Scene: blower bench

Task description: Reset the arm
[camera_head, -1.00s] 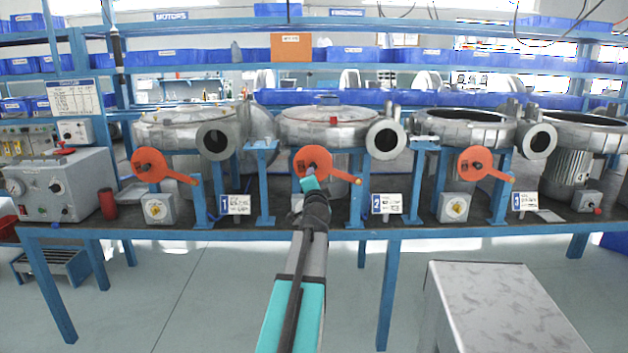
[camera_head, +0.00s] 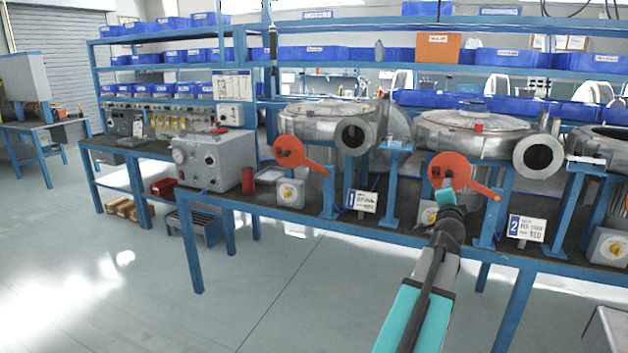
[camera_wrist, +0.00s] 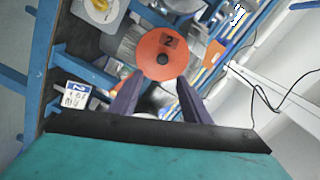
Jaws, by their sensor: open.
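My arm reaches up from the lower right in the head view, and my gripper (camera_head: 446,196) is in front of the red-orange disc with a handle (camera_head: 449,172) at blower 2. In the wrist view my gripper (camera_wrist: 155,92) has its two dark fingers apart, with nothing held between them. The disc (camera_wrist: 161,54), marked "2", shows just beyond the fingertips. I cannot tell whether the fingers touch it. The number 2 card (camera_head: 527,228) stands to the right of my gripper; in the wrist view it (camera_wrist: 75,95) is at left.
Another orange disc (camera_head: 288,151) and the number 1 card (camera_head: 362,201) are further left on the blue-framed bench. A grey control box (camera_head: 214,160) and a red cylinder (camera_head: 248,180) stand beyond them. A step stool (camera_head: 196,227) is under the bench. The floor (camera_head: 120,290) at left is open.

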